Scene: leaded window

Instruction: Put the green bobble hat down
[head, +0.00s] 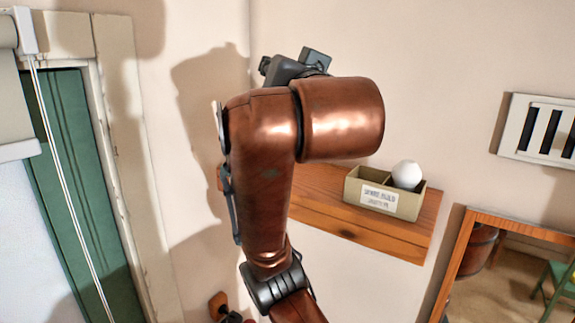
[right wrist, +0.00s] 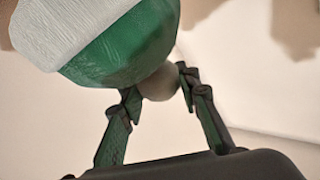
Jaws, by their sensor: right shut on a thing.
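The green bobble hat (right wrist: 125,45) fills the upper left of the right wrist view, with its pale grey brim at the far side. Its grey bobble sits between the two dark fingertips of my right gripper (right wrist: 159,87), which is shut on it. The hat reaches out beyond the fingertips, and its top left is cut off by the picture's edge. In the head view my copper arm stands across the middle; neither the hat nor any fingers can be made out there. My left gripper is not in view.
A wooden wall shelf (head: 330,224) is partly hidden behind my arm. It carries a labelled two-part box (head: 383,198) with a white ball (head: 407,174) in it. A wood-framed mirror (head: 520,232) stands at right, a slatted vent (head: 540,128) above it. A green-framed window (head: 72,150) is at left.

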